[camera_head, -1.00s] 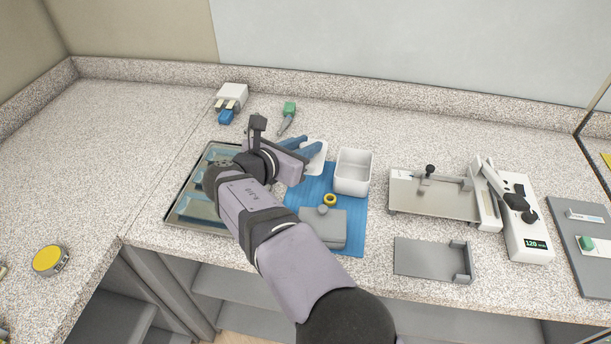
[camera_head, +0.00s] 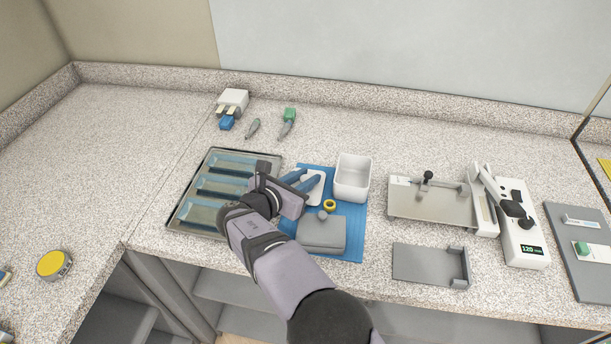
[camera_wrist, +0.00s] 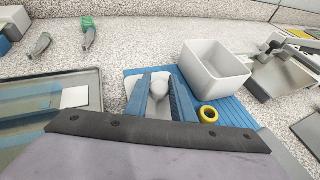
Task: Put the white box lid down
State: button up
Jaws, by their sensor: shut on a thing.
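The white box lid (camera_head: 316,190) is a flat white plate with a round knob. My gripper (camera_head: 304,180), with blue fingers, is shut on its knob; in the wrist view the pale knob (camera_wrist: 158,88) sits between the fingers (camera_wrist: 159,78). The lid is over the back left part of the blue mat (camera_head: 352,214), left of the open white box (camera_head: 352,180). I cannot tell whether it touches the mat. The fingers hide part of the lid.
A metal tray (camera_head: 183,227) with blue-windowed pouches lies left. A sealing device (camera_head: 525,240) stands right. Small tools (camera_head: 289,118) lie behind.

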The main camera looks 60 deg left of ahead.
jog(key=shift+f, duration=0.2)
jog(key=o, duration=1)
jog(key=shift+r, duration=0.1)
jog(key=shift+r, duration=0.15)
jog(key=b+v, duration=0.2)
jog(key=v, duration=1)
jog(key=shift+b, duration=0.35)
